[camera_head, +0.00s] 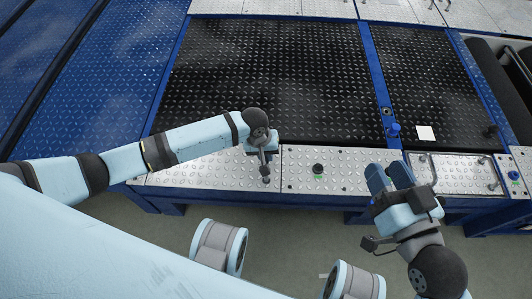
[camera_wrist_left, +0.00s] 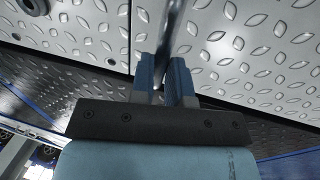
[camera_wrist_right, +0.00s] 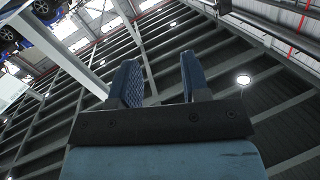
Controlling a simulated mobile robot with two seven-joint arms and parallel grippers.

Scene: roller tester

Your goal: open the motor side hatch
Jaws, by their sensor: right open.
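A silver tread-plate hatch panel (camera_head: 205,165) lies along the front of the roller tester and looks flat and shut. My left gripper (camera_head: 262,150) points down at its right end. In the left wrist view the left fingers (camera_wrist_left: 166,80) are close together around a dark upright bar, apparently the hatch handle (camera_head: 265,170); the contact is partly hidden. The panel seam shows just beyond. My right gripper (camera_head: 388,177) is open and empty, raised over the front edge. Its fingers (camera_wrist_right: 157,80) point up at the ceiling in the right wrist view.
A middle silver panel with a black knob (camera_head: 318,169) lies beside the hatch. Another silver panel with handles (camera_head: 460,173) lies further right. Black tread plates (camera_head: 270,75) with blue frames lie behind. A white square (camera_head: 425,133) sits on the right plate.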

